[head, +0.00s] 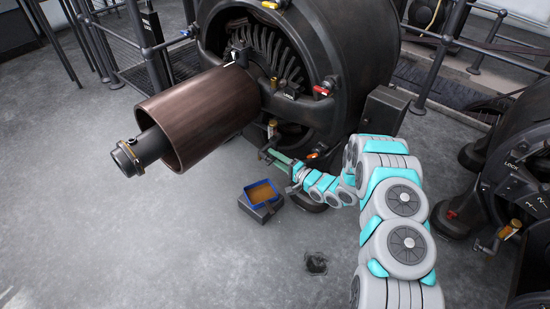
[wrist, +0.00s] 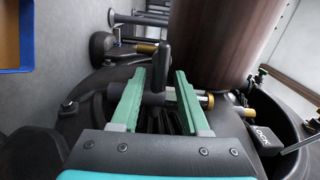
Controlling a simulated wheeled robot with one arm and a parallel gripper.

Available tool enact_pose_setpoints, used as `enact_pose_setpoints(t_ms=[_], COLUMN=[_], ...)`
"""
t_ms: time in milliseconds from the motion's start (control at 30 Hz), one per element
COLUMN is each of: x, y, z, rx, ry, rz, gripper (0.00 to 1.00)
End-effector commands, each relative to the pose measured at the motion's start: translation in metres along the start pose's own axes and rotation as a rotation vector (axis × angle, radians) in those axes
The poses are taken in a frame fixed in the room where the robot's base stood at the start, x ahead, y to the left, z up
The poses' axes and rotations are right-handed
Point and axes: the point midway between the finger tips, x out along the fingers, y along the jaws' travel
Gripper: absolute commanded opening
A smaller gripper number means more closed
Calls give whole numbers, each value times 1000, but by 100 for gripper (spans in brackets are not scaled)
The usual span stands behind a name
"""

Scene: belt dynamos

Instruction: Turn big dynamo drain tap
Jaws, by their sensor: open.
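The big dynamo (head: 350,45) is a large black drum-shaped machine with a brown roller (head: 200,115) at its front. In the wrist view its drain tap (wrist: 163,62) shows as a dark upright lever on a short dark barrel, with a brass part at the right. My gripper (head: 268,156) is low at the dynamo's front, below the roller. Its green fingers are open in the wrist view (wrist: 159,78), one on each side of the tap lever. I cannot tell whether either finger touches it. In the head view the tap is small and partly hidden by the gripper.
A blue tray (head: 247,194) with a brown inside sits on the floor just below my gripper. Red and brass fittings (head: 321,90) stick out of the dynamo. A second dark machine (head: 510,185) stands at the right. The floor at the left is clear.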

Motion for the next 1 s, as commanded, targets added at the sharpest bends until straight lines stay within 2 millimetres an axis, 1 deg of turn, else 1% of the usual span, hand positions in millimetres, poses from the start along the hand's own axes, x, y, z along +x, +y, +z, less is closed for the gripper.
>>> enact_pose_setpoints(t_ms=[167,267,400,600,800,1000], x=[-7,-21,-44,-69,-78,-78], y=[1,2,1,0,0,0], z=[0,-2,-2,-1,0,0], rx=[1,1,1,-1,0,0], ry=[0,4,5,2,0,0], rz=[1,3,2,-1,0,0], gripper=[45,45,45,45,45,45])
